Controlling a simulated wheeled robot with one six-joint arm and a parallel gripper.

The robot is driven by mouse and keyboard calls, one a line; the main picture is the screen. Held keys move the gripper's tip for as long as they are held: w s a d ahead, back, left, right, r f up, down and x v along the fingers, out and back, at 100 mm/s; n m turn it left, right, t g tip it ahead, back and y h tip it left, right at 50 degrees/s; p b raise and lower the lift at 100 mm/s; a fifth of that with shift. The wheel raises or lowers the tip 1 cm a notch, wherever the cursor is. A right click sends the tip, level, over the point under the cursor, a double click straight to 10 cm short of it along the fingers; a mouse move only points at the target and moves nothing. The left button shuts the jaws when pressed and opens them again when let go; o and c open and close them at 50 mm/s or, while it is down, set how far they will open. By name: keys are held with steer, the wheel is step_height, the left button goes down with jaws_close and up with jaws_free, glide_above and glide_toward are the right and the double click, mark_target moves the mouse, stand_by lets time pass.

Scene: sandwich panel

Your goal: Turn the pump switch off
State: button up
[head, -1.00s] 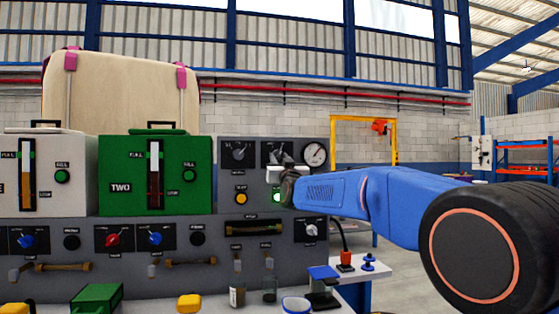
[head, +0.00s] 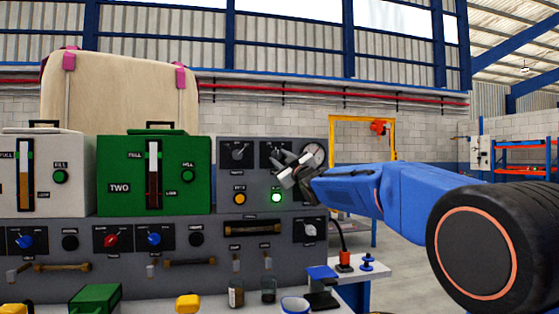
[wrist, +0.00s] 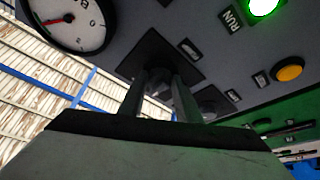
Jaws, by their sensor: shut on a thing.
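The pump switch appears to be the rotary switch on a dark square plate (head: 268,149) beside the gauge; its label is too small to read. In the wrist view, that plate (wrist: 150,54) lies right ahead, with the knob between my fingers. My gripper (head: 284,170) is at this switch and shut on its knob; the fingers also show in the wrist view (wrist: 160,85). The gripper is rolled, and its fingers hide most of the knob in the head view, so its pointing direction cannot be told. The green RUN light (head: 277,198) below is lit.
A round gauge (head: 316,150) sits close at the right, partly behind the gripper. Another rotary switch (head: 238,153) is to the left, above an amber button (head: 240,198). A green box (head: 125,175) stands further left. Small bottles (head: 236,292) stand below the panel.

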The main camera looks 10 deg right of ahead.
steer(key=n+g+y, duration=0.1)
steer(key=n, duration=0.2)
steer(key=n+g+y, duration=0.1)
steer(key=n, duration=0.1)
steer(key=shift+d+r+n, duration=0.15)
steer(key=shift+r+n, duration=0.05)
steer(key=shift+n, duration=0.5)
steer(key=o, duration=1.1)
steer(key=shift+c, duration=0.2)
steer(key=v, duration=1.7)
steer(key=shift+s, duration=0.2)
